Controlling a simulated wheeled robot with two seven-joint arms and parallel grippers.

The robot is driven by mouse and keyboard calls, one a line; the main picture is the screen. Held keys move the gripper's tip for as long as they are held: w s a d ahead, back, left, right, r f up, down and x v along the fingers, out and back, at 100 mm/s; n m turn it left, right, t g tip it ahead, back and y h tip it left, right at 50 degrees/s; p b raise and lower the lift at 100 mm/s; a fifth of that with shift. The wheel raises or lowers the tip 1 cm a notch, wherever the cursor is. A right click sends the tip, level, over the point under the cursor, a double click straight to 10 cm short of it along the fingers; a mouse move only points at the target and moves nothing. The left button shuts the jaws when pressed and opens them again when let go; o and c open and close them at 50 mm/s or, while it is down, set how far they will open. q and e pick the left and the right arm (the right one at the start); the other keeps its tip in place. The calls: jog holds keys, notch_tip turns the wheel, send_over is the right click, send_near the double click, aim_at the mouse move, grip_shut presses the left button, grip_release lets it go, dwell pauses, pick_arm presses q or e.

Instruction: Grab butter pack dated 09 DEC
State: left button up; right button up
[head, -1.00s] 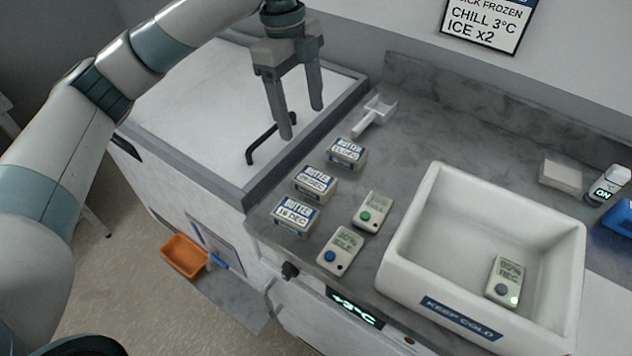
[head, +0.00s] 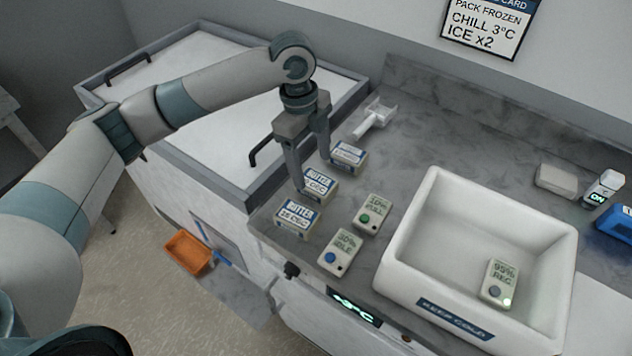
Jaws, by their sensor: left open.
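Three butter packs with blue and white labels stand in a row at the left end of the grey counter. The middle pack (head: 321,185) has a blurred date that seems to read 09 DEC, its label partly hidden by my gripper. The front pack (head: 297,217) seems to read 16 DEC. The back pack (head: 349,157) has a date too blurred to read surely. My left gripper (head: 313,176) is open and pointing down at the middle pack, one finger at its left side and one at its far side. I cannot tell whether it touches the pack. My right gripper is out of view.
A white KEEP COLD bin (head: 398,245) holds a small device (head: 499,283). Two similar devices, one with a green button (head: 371,214) and one with a blue button (head: 340,251), stand right of the packs. A white scoop-like tool (head: 372,118) lies behind. The freezer lid (head: 215,135) is left.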

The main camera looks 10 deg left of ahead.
aim_at(315, 181)
pick_arm(q)
jog(key=shift+f, duration=0.15)
jog(key=shift+d+f+p, duration=0.1)
jog(key=shift+f+p, duration=0.4)
jog(key=shift+f, duration=0.05)
jog(key=f, duration=0.1)
jog(key=f+p, duration=0.1)
jog(key=f, duration=0.1)
jog(key=shift+s+d, duration=0.1)
jog(key=shift+d, duration=0.1)
jog(key=shift+d+f, duration=0.1)
jog(key=shift+f, duration=0.4)
jog(key=c, duration=1.3)
